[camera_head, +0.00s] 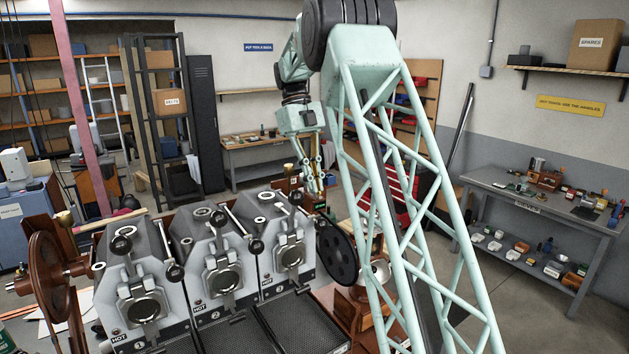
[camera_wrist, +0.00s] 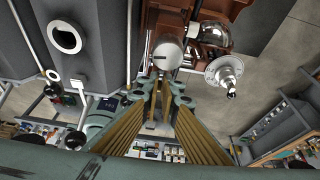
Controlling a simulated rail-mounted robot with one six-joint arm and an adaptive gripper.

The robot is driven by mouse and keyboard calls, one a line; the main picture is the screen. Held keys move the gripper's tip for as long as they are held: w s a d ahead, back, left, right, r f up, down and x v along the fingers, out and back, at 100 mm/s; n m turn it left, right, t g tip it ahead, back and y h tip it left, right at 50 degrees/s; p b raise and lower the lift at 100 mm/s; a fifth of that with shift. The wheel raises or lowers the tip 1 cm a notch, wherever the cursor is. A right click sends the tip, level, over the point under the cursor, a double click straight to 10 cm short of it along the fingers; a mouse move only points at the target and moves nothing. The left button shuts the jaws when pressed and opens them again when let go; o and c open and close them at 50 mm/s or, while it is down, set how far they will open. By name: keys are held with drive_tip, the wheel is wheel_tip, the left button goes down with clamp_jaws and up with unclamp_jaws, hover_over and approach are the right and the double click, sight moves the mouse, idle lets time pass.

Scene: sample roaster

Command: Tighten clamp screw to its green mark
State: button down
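My gripper (camera_head: 316,184) hangs from the arm above the right end of the roaster bank. In the wrist view my gripper (camera_wrist: 162,84) shows its two fingers apart, with nothing visibly held between them. A pale, shiny rounded part (camera_wrist: 168,54) lies beyond the fingertips in that view; I cannot tell whether they touch it. I cannot clearly pick out the clamp screw or a green mark in either view. The roaster bank has grey units with round front doors; the rightmost door (camera_head: 291,256) is nearest my gripper.
Black-knobbed levers (camera_head: 256,246) stick out from the roasters. A dark round pan (camera_head: 338,256) stands right of them.

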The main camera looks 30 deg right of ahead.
drive_tip(key=shift+s+f, duration=0.2)
drive_tip(key=shift+f, duration=0.25)
drive_tip(key=c, duration=2.9)
unclamp_jaws()
drive_tip(key=shift+r, duration=0.1)
drive_tip(key=shift+w+r, duration=0.2)
drive_tip(key=shift+r, duration=0.1)
drive_tip(key=shift+v, duration=5.8)
drive_tip(key=shift+w, duration=0.1)
